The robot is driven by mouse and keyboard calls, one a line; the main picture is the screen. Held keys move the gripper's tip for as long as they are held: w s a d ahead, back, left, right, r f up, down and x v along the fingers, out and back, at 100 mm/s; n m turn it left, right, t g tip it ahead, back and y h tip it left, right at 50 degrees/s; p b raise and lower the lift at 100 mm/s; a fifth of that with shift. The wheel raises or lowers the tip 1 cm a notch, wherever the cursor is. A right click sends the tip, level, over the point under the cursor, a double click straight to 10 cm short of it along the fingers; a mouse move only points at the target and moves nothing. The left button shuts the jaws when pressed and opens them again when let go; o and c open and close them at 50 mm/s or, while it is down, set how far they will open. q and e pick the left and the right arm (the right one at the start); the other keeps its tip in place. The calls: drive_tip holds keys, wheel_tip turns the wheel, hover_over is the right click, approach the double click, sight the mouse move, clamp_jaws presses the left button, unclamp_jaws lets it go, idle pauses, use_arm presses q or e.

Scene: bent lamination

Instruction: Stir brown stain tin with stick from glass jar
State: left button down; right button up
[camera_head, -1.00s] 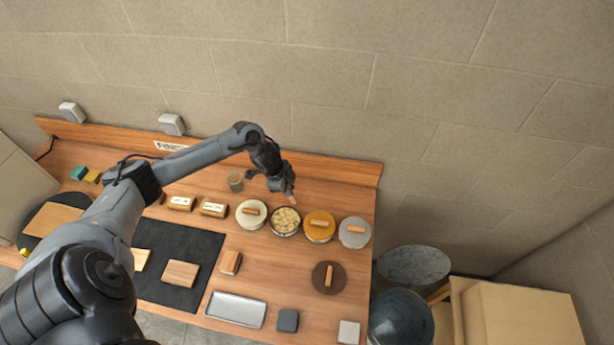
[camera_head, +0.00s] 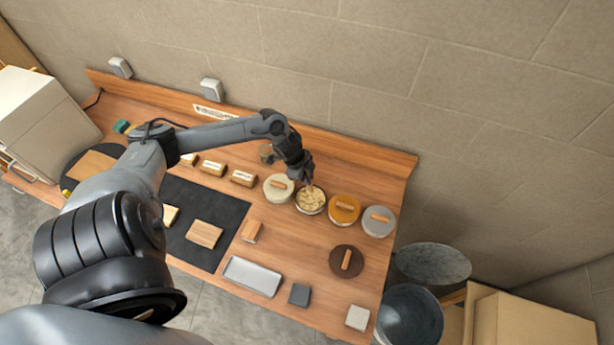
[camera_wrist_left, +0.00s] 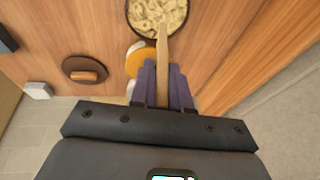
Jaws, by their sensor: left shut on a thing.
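An open round tin (camera_head: 310,200) with pale, lumpy tan contents stands in the row of tins; it also shows at the top of the left wrist view (camera_wrist_left: 157,14). A dark brown lid with a wooden handle (camera_head: 346,262) lies apart on the bench. My left gripper (camera_head: 305,182) is shut on a flat wooden stick (camera_wrist_left: 162,55) at the tin's back edge. The glass jar (camera_head: 266,153) stands behind, left of the gripper. My right gripper is out of view.
A cream-lidded tin (camera_head: 278,187) stands left of the open tin; orange (camera_head: 344,209) and grey (camera_head: 378,221) lidded tins stand right. A metal tray (camera_head: 252,276) and a black mat (camera_head: 178,247) lie in front. A back ledge (camera_head: 380,160) runs behind.

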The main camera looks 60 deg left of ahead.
use_arm(q)
drive_tip(key=shift+f+b, duration=1.65)
drive_tip(key=shift+f, duration=0.25)
drive_tip(key=shift+f+b, duration=0.85)
drive_tip(key=shift+f, duration=0.8)
drive_tip(key=shift+s+a, duration=0.1)
